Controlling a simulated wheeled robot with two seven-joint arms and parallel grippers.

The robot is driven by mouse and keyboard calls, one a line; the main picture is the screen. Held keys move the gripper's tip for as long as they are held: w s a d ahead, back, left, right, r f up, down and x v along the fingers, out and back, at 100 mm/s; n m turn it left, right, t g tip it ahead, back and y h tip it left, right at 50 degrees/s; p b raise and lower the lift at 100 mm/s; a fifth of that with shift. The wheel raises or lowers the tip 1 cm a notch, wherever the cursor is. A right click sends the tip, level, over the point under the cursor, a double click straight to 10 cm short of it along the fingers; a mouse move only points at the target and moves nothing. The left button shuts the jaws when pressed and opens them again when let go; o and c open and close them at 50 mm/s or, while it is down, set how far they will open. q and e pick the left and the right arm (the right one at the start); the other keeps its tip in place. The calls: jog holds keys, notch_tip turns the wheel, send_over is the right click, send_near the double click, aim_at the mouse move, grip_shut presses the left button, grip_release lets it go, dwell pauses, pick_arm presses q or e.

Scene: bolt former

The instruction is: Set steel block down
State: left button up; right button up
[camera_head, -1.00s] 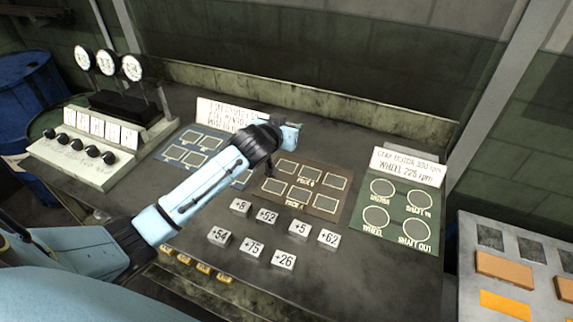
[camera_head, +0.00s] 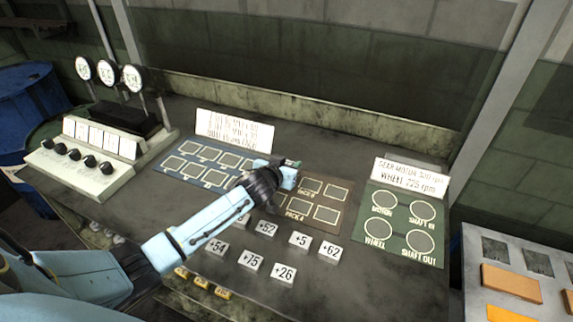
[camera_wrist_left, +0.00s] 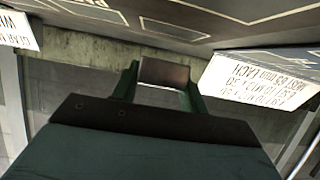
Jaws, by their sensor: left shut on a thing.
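My left gripper (camera_head: 290,172) is over the back left part of the brown mat (camera_head: 345,188), near the edge of the blue mat (camera_head: 178,150). In the left wrist view it is shut on a steel block (camera_wrist_left: 163,73), a plain dark grey-brown face between the two green fingers. The head view hides most of the held block, and I cannot tell whether it touches the mat. Several numbered steel blocks stand on the table in front of the mats, among them +52 (camera_head: 266,229), +5 (camera_head: 299,240) and +75 (camera_head: 250,259). My right gripper is not in view.
A white sign (camera_head: 235,130) stands behind the blue mat. A green mat (camera_head: 405,225) with circles and its sign (camera_head: 410,177) are at the right. A console with knobs and gauges (camera_head: 95,150) stands at the left. A tray with orange pieces (camera_head: 510,281) is at the lower right.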

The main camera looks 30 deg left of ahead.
pick_arm(q)
jog(key=shift+f, duration=0.35)
jog(key=shift+f+b, duration=0.2)
jog(key=shift+b, duration=0.2)
jog(key=shift+s, duration=0.1)
